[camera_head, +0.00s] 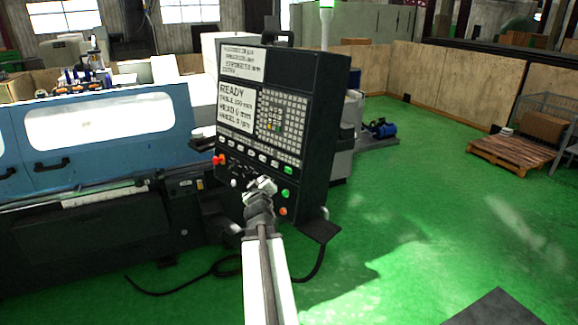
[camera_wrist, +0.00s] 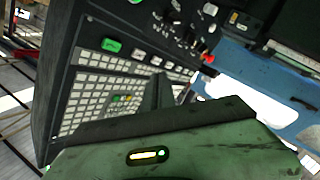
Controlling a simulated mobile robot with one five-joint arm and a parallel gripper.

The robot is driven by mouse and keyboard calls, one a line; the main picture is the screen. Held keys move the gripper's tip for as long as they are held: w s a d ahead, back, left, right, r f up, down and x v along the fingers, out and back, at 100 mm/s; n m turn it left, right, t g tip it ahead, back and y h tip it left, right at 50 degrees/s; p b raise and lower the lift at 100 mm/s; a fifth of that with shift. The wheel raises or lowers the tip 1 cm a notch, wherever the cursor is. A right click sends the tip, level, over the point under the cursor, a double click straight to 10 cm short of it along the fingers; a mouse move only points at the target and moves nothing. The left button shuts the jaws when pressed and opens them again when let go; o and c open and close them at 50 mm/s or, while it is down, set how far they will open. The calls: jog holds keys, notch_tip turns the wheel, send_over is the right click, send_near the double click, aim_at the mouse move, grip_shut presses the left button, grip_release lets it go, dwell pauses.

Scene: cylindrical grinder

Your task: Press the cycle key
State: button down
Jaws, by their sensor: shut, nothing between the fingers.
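The black control panel (camera_head: 312,108) stands in the middle of the head view, with a READY screen (camera_head: 237,107) and a keypad. A row of keys runs below the screen, with a green-lit key (camera_head: 288,170) at its right end. That green key also shows in the wrist view (camera_wrist: 111,45). Lower on the panel are a green button (camera_head: 285,193) and an orange button (camera_head: 283,211). I cannot read which is the cycle key. My gripper (camera_head: 262,185) is shut and empty in front of the lower panel; contact cannot be told. It hides some lower controls.
A red emergency-stop knob (camera_head: 218,160) sits at the panel's left, also in the wrist view (camera_wrist: 208,58). The blue grinder housing (camera_head: 95,130) stands left. A black cable (camera_head: 190,285) lies on the floor.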

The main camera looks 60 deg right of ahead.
aim_at(288, 170)
jog(key=shift+s+d+r+h, duration=0.3)
jog(key=shift+s+d+r, duration=0.15)
jog(key=shift+s+r, duration=0.05)
jog(key=shift+s+d+f+b, duration=0.25)
jog(key=shift+s+d, duration=0.1)
jog(key=shift+d, duration=1.05)
jog(key=shift+s+d+f+b, duration=0.25)
jog(key=shift+s+d, duration=0.1)
jog(key=shift+d, duration=1.1)
jog(key=shift+s+d+f+b, duration=0.25)
jog(key=shift+s+d, duration=0.1)
jog(key=shift+d, duration=1.05)
jog(key=shift+d+f, duration=0.1)
jog(key=shift+d, duration=0.25)
